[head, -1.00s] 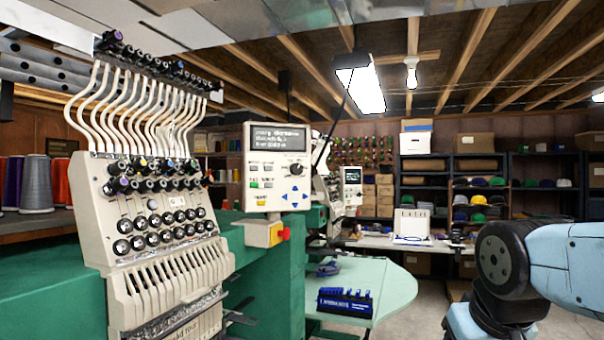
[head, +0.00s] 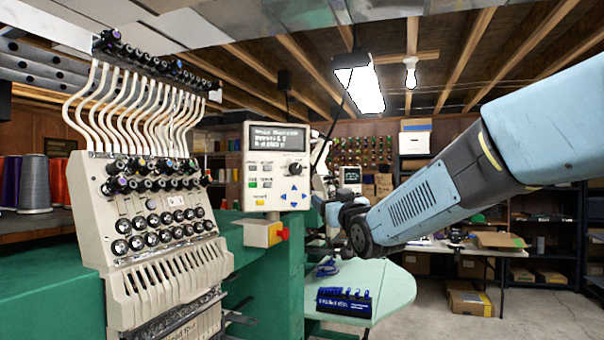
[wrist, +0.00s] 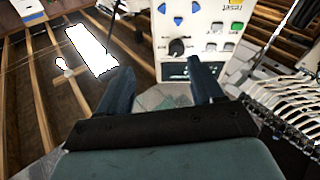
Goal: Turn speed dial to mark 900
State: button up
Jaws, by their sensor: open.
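The speed dial (head: 296,169) is a small dark round knob at the upper right of the beige control panel (head: 258,205). In the wrist view, which is turned upside down, the dial (wrist: 180,47) appears beyond my fingertips, nearer the right finger. My gripper (wrist: 163,82) is open, its two dark fingers apart with nothing between them. In the head view my gripper (head: 335,205) is right of the panel and lower than the dial, apart from it. The dial's marks are too small to read.
Below the panel is a yellow box with a red button (head: 283,234). The embroidery machine head (head: 150,210) with its white tubes stands at left. A pale green table (head: 395,292) holding a blue rack (head: 344,303) lies below my arm.

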aim_at(297, 169)
jog(key=w+a+r+y, duration=0.1)
jog(key=w+a+r, duration=0.1)
jog(key=w, duration=0.2)
jog(key=w+a+r, duration=0.2)
jog(key=w+a, duration=0.1)
jog(key=w, duration=0.1)
jog(key=w+a+r+n+t+y, duration=0.1)
jog(key=w+a+r, duration=0.2)
jog(key=w, duration=0.2)
jog(key=shift+a+r+y, duration=0.1)
jog(key=shift+a+y, duration=0.05)
jog(key=shift+y, duration=0.15)
